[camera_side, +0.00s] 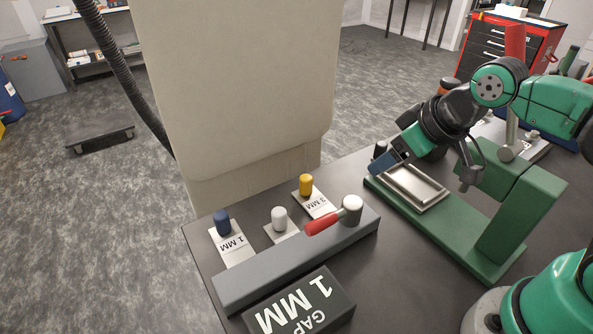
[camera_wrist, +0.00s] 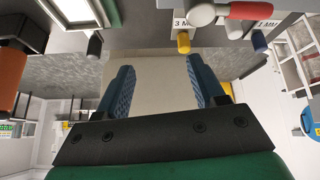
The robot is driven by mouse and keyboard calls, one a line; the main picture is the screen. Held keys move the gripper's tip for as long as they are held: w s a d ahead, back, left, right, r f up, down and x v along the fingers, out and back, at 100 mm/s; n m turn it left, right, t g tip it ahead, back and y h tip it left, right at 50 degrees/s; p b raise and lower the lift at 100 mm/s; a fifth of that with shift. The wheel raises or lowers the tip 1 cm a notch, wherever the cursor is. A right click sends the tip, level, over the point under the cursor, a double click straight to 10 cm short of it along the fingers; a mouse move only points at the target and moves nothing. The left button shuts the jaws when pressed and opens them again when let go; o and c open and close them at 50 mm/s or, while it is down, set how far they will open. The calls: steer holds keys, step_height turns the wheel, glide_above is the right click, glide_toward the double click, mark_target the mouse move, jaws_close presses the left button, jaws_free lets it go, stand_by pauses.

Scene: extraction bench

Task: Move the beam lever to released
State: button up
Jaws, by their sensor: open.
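Two red-handled levers show, and I cannot tell which is the beam lever. One lever (camera_side: 323,224) has a red grip and a pale round pivot and lies along a grey bar (camera_side: 295,262); it also shows at the top of the wrist view (camera_wrist: 250,10). The other lever (camera_side: 515,42) has a red grip and stands upright on a metal rod at the green stand (camera_side: 513,205), partly hidden by my arm. My gripper (camera_side: 385,163) is above the far end of the green stand's base, apart from both levers. In the wrist view its blue fingers (camera_wrist: 158,80) are open and empty.
Blue, white and yellow-knobbed plates (camera_side: 222,222) line the grey bar's far side. A dark "GAP 1 MM" block (camera_side: 298,305) lies in front. A framed metal tray (camera_side: 413,187) sits on the green base. A large beige housing (camera_side: 245,80) stands behind the bench.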

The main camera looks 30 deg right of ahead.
mark_target(322, 219)
steer(key=a+n, duration=0.1)
steer(key=n, duration=0.1)
steer(key=a+n+g, duration=0.1)
steer(key=a+n, duration=0.1)
steer(key=a+n+g, duration=0.1)
steer(key=n, duration=0.1)
steer(key=shift+w+a+f+n, duration=0.2)
steer(key=shift+w+a+n, duration=0.15)
steer(key=shift+a+n, duration=0.05)
steer(key=a+n, duration=0.2)
steer(key=n, duration=0.1)
steer(key=a+f+n+g, duration=0.1)
steer(key=a+n, duration=0.1)
steer(key=n, duration=0.1)
steer(key=a+f+n+g, duration=0.1)
steer(key=a+n, duration=0.1)
steer(key=n, duration=0.1)
steer(key=shift+s+a+f, duration=0.1)
steer(key=shift+s, duration=0.1)
steer(key=shift+x, duration=2.55)
jaws_close()
